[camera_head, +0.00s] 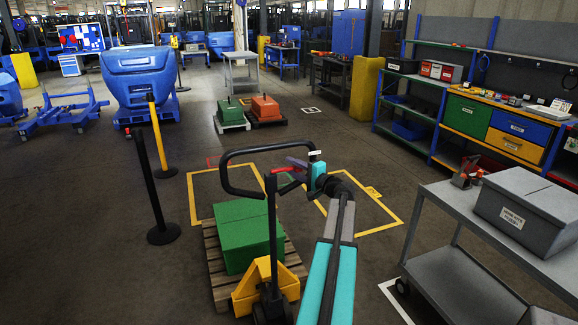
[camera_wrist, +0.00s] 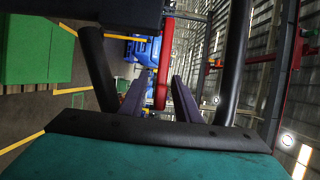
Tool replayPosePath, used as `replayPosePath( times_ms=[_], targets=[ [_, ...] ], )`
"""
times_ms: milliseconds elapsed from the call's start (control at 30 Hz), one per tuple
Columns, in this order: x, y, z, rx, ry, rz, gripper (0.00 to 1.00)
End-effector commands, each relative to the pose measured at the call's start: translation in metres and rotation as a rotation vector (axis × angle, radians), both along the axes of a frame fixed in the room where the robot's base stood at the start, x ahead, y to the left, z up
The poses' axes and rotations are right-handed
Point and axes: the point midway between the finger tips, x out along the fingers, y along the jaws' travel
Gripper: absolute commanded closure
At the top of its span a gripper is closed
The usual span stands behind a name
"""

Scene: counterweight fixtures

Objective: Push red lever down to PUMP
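The red lever (camera_head: 279,169) is on the pallet jack's handle head, inside the black loop handle (camera_head: 228,178). In the wrist view the red lever (camera_wrist: 164,70) hangs between my two purple-grey fingers, closer to the right one, with gaps showing on both sides. My gripper (camera_head: 293,170) is at the handle loop, just right of the lever. The gripper (camera_wrist: 158,82) is open. The wrist view is turned on its side, and I cannot tell whether a finger touches the lever. PUMP markings are not readable.
The yellow jack body (camera_head: 265,285) stands before a wooden pallet (camera_head: 218,283) carrying a green crate (camera_head: 245,235). A grey cart (camera_head: 450,215) with a grey box (camera_head: 528,210) is close on the right. A black post (camera_head: 152,180) stands left. Floor ahead inside yellow lines is clear.

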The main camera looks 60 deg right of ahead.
Motion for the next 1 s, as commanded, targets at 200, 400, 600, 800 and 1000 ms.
replayPosePath(
  times_ms=[200,400,600,800,1000],
  targets=[
    [0.0107,-0.0022,0.0001,0.0,0.0,0.001,0.7],
    [0.0109,-0.0022,-0.0001,0.0,0.0,0.0,0.7],
    [0.0108,-0.0022,0.0,0.0,0.0,0.0,0.92],
    [0.0107,-0.0022,0.0,0.0,0.0,0.0,1.0],
    [0.0108,-0.0021,-0.0016,0.004,-0.004,0.0,1.0]
  ],
)
